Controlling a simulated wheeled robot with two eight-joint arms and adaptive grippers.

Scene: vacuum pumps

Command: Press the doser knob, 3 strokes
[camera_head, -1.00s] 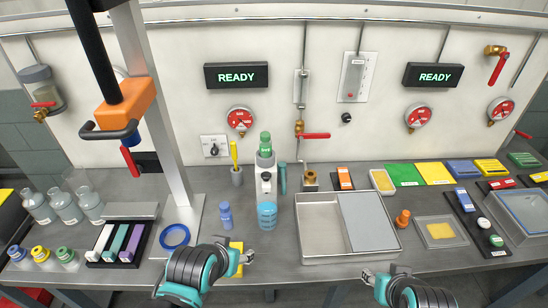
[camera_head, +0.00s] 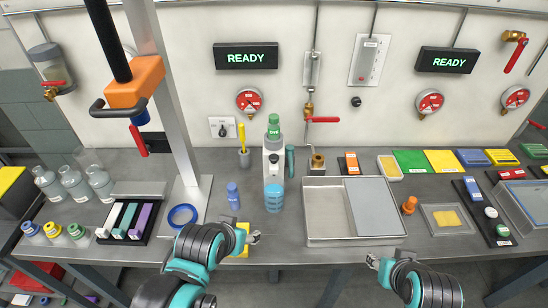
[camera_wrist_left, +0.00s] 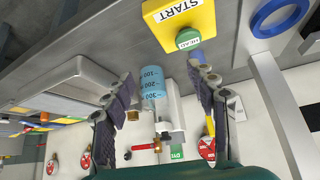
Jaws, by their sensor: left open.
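The doser (camera_head: 272,160) stands upright at the middle of the bench, a white and grey body over a blue graduated bottle (camera_head: 273,196). Its top bears a green part (camera_head: 273,122), seemingly the knob. My left gripper (camera_head: 255,238) is open and empty near the front edge, low and in front of the doser, touching nothing I can make out. In the left wrist view the blue bottle (camera_wrist_left: 152,82) shows between the spread fingers, beyond them. My right gripper (camera_head: 373,262) hangs at the front edge right of centre; its jaws are too small to read.
A yellow START box (camera_wrist_left: 178,22) with a green button lies beside the left gripper. A blue bottle (camera_head: 232,195) and yellow-handled tool (camera_head: 242,140) stand left of the doser. A metal tray (camera_head: 315,235) is to its right. A column (camera_head: 170,110) rises at left.

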